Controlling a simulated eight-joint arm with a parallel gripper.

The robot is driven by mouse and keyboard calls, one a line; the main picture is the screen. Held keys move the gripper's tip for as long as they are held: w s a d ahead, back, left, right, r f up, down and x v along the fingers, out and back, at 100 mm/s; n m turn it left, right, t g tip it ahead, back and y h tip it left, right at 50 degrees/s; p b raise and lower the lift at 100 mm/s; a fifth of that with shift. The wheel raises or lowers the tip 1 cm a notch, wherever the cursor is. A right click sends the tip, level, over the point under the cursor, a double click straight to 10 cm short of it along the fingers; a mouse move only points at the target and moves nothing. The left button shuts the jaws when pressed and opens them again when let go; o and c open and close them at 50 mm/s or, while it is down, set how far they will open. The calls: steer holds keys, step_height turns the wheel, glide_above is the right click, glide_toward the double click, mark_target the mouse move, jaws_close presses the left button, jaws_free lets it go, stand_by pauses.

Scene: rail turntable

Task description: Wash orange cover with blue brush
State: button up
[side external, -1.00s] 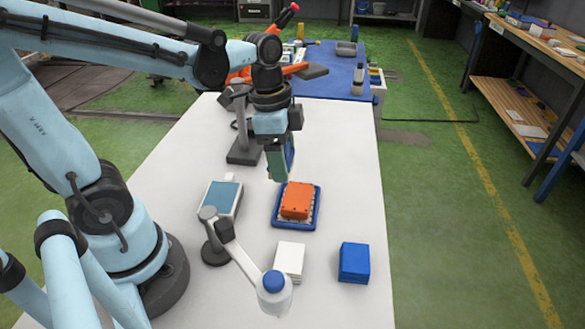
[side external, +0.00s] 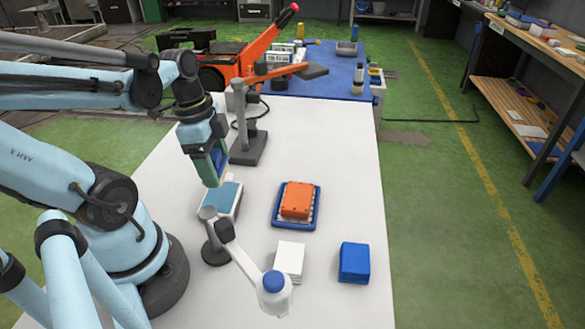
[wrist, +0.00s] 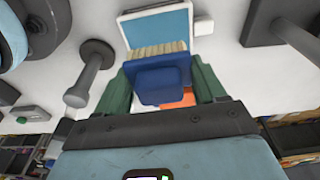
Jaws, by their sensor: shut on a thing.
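My gripper (side external: 212,172) is shut on the blue brush (side external: 219,160) and holds it in the air by the teal-topped white tray (side external: 226,197). In the wrist view the brush (wrist: 162,82) sits between the two green fingers, with its pale bristles facing the tray (wrist: 157,26). I cannot tell whether the bristles touch the tray. The orange cover (side external: 297,201) lies on a blue tray (side external: 308,223) to the right of my gripper. In the wrist view only a bit of orange (wrist: 178,99) shows behind the brush.
A grey stand (side external: 247,146) is just behind the tray. A jointed lamp-like arm with a blue-capped head (side external: 274,285) stands in front. A white stack (side external: 290,257) and a blue stack (side external: 354,262) lie nearer the front.

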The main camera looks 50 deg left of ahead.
mark_target(222, 196)
steer(key=shift+f, duration=0.1)
steer(key=shift+f, duration=2.3)
steer(key=shift+f, duration=0.55)
steer(key=shift+r, duration=0.1)
steer(key=shift+r, duration=3.45)
steer(key=shift+w, duration=0.1)
